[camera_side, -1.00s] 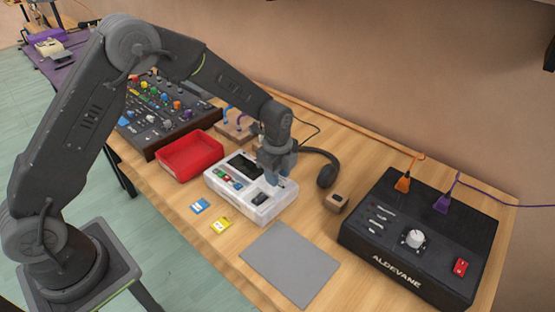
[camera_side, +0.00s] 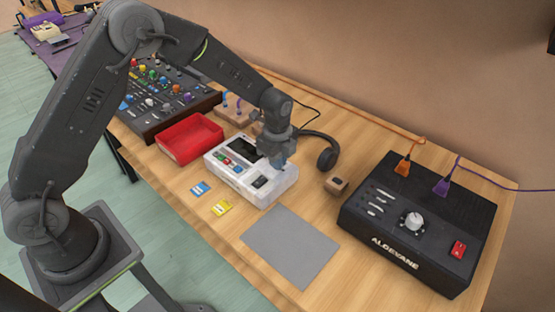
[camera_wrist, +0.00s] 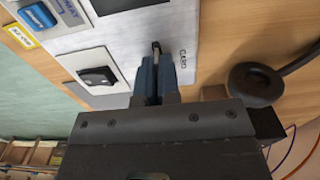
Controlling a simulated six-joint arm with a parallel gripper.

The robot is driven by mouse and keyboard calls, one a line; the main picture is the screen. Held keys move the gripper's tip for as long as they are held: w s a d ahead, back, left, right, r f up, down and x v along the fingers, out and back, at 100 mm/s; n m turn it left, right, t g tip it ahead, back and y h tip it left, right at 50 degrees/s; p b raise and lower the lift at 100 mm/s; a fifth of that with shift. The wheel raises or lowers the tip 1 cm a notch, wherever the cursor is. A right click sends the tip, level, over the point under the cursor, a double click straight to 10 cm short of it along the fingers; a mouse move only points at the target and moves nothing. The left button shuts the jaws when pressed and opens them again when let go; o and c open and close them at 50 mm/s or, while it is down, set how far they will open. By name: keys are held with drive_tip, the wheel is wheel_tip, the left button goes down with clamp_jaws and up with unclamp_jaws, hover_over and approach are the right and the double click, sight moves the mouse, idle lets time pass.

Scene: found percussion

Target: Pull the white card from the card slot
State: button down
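The white device (camera_side: 233,178) with a dark screen and coloured buttons stands on the wooden table. Its face also shows in the wrist view (camera_wrist: 118,30), where a short dark slot (camera_wrist: 156,46) lies beside the printed word CARD. My gripper (camera_side: 279,161) is down at the right rear part of the device. In the wrist view its blue fingers (camera_wrist: 157,70) are close together right at the slot. A small pale sliver, perhaps the white card, shows between the fingertips. The fingers hide most of it, and I cannot tell whether they grip it.
A grey mat (camera_side: 290,246) lies front right, a red tray (camera_side: 190,137) left. Headphones (camera_side: 327,158), a small wooden block (camera_side: 336,185) and a black box (camera_side: 420,225) stand to the right.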

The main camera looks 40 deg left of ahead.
drive_tip(key=shift+r, duration=0.35)
drive_tip(key=shift+r, duration=0.35)
drive_tip(key=shift+r, duration=0.35)
drive_tip(key=shift+r, duration=0.4)
drive_tip(key=shift+r, duration=0.2)
drive_tip(key=shift+r, duration=1.45)
